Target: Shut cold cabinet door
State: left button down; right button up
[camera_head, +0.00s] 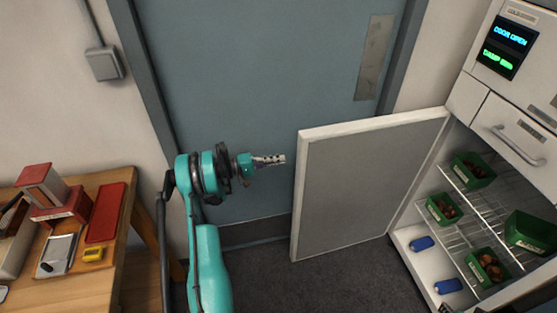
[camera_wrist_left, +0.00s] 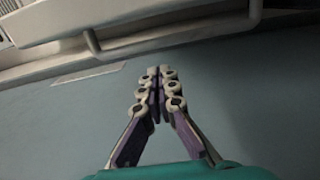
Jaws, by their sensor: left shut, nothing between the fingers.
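The cold cabinet door (camera_head: 370,185) stands wide open, a grey panel with a white rim, hinged at its right side on the cold cabinet (camera_head: 462,105). The cabinet's display (camera_head: 508,45) reads "DOOR OPEN". My left gripper (camera_head: 284,159) is shut and empty, just left of the door's free edge, with a small gap seen between them. In the left wrist view my left gripper's fingertips (camera_wrist_left: 160,72) are together, in front of a blue-grey surface. A pale edge with a bar handle (camera_wrist_left: 95,42) crosses the top there. My right gripper is not in view.
A wooden table (camera_head: 120,220) with red boxes (camera_head: 62,205) stands at the left. A blue room door (camera_head: 250,80) is behind. Grey floor (camera_head: 330,285) is clear below the cabinet door.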

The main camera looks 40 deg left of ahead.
pick_arm(q)
jog(key=b+x, duration=0.1)
jog(key=x, duration=0.5)
jog(key=shift+w+d+b, duration=0.25)
jog(key=shift+w+b, duration=0.1)
